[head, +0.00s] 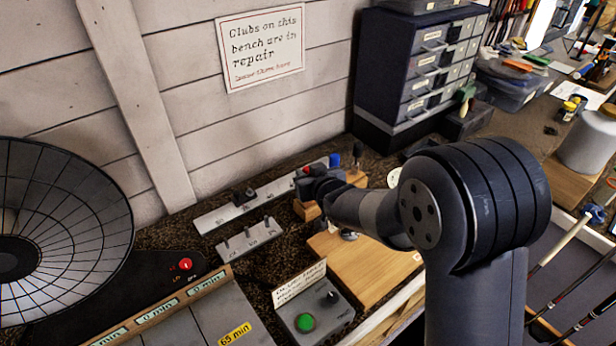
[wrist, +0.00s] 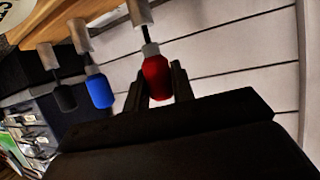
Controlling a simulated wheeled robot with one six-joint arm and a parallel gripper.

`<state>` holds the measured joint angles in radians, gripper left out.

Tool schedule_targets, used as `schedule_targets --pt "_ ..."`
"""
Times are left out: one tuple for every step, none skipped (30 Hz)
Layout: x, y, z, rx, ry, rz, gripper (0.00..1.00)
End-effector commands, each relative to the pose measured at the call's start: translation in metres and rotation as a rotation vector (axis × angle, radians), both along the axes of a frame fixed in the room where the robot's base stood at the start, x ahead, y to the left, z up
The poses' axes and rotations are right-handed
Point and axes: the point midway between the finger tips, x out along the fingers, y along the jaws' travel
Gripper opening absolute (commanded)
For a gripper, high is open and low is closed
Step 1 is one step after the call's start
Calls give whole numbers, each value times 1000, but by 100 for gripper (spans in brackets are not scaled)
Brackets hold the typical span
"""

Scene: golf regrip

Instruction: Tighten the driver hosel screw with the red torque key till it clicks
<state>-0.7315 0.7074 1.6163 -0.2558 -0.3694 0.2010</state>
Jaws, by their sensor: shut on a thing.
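The red torque key (wrist: 156,76) is between the two fingers of my gripper (wrist: 158,84) in the wrist view, which are shut on its red handle.
A blue key (head: 334,160) and a black key (head: 357,150) stand close beside the red one. Grey metal holders (head: 250,237) lie left of the rack. A wooden board (head: 365,265) and a box with a green button (head: 305,322) are in front. Drawers (head: 425,75) stand behind.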

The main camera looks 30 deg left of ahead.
Motion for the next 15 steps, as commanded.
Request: schedule_targets --pt "0 0 0 0 0 0 8" --pt "0 0 0 0 0 0 6" --pt "0 0 0 0 0 0 2" --pt "0 0 0 0 0 0 0" --pt "0 0 0 1 -1 0 0" --pt "0 0 0 1 -1 0 0" --pt "0 0 0 1 -1 0 0" --pt "0 0 0 1 -1 0 0" --pt "0 0 0 1 -1 0 0" --pt "0 0 1 1 -1 0 0" --pt "0 0 1 1 -1 0 0" --pt "0 0 3 1 -1 0 0" --pt "0 0 5 2 -2 0 0" --pt "0 0 8 3 -2 1 0" --pt "0 1 12 4 -3 1 0"
